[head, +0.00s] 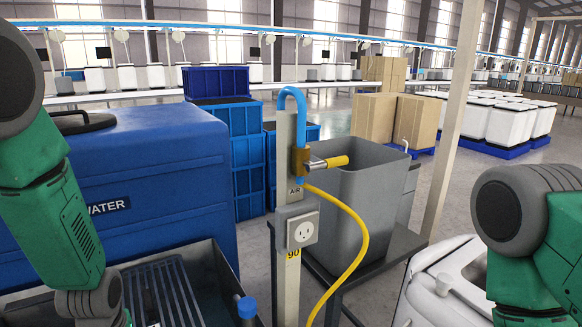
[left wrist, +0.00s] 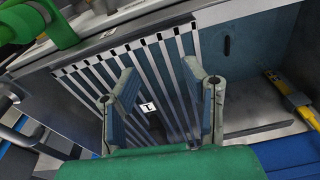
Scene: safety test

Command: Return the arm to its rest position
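My left arm (head: 60,210), green with dark grey joints, comes in from the left in the head view and hangs down over a grey basin (head: 205,270) with a slatted rack. Its fingers are not visible there. In the left wrist view my left gripper (left wrist: 160,72) has its two fingers spread apart over the rack's metal slats (left wrist: 155,58), with nothing held between them. A small white label (left wrist: 148,107) shows between the fingers. My right arm (head: 535,230) is bent at the right edge of the head view. Its gripper is out of frame.
A blue water tank (head: 150,185) stands behind the basin. A post (head: 290,170) with a blue air pipe, a brass valve and a yellow hose (head: 360,240) rises between the arms. A grey bin (head: 355,200) stands behind it. A yellow-handled item (left wrist: 292,98) lies right of the gripper.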

